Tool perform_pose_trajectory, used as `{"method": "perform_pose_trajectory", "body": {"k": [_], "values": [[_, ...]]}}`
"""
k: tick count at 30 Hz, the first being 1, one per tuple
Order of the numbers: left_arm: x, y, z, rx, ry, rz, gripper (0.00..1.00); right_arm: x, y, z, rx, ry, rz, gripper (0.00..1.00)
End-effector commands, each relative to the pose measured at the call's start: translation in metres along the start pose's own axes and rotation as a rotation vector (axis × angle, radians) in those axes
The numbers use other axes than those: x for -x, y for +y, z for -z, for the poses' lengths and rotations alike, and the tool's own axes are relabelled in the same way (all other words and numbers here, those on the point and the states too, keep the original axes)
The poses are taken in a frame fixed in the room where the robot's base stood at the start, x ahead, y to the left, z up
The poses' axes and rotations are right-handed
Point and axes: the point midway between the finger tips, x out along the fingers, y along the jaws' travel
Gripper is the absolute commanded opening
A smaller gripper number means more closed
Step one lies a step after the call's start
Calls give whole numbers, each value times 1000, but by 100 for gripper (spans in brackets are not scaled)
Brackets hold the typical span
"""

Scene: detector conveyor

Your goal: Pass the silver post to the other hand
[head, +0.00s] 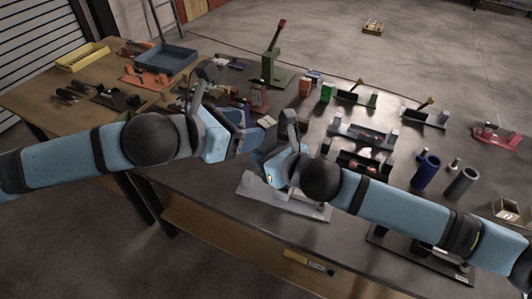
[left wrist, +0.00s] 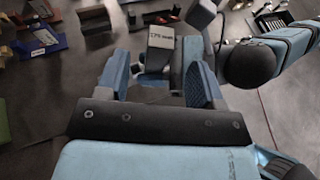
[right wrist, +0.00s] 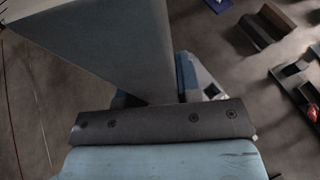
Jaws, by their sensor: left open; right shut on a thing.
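The silver post (head: 268,121) is between my two grippers above the bench; its pale labelled face shows in the left wrist view (left wrist: 174,42). My right gripper (head: 264,152) is shut on it. In the right wrist view the post (right wrist: 90,45) is a large grey block that hides part of the fingers (right wrist: 155,92). My left gripper (head: 250,128) is open, facing the post. In the left wrist view its fingers (left wrist: 158,68) stand apart, with the post just past their tips; I cannot tell whether they touch it.
The dark bench holds a pale grey fixture (head: 262,190) under the grippers, several coloured fixtures, a blue cylinder (head: 426,172) and a grey cylinder (head: 461,184). A blue tray (head: 166,58) and a yellow tray (head: 82,57) are on the wooden table at left.

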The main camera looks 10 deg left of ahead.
Motion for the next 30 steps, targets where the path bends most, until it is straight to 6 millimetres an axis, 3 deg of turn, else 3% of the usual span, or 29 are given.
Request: {"method": "perform_pose_trajectory", "body": {"k": [3, 9, 13, 17, 21, 23, 30], "values": [[20, 0, 0, -1, 0, -1, 61, 0, 0, -1, 0, -1, 0, 0], [33, 1, 1, 18, -1, -2, 61, 0, 0, 0, 0, -1, 0, 0], [21, 10, 5, 159, -17, -18, 61, 0, 0, 0, 0, -1, 0, 0], [-5, 33, 18, 473, -52, -59, 61, 0, 0, 0, 0, -1, 0, 0], [-33, 68, 54, 918, -106, -125, 61, 0, 0, -1, 0, -1, 0, 0], [-42, 72, 74, 1111, -125, -130, 61, 0, 0, -1, 0, -1, 0, 0], [-63, 42, 168, 1878, -184, -94, 61, 0, 0, -1, 0, -1, 0, 0]]}}
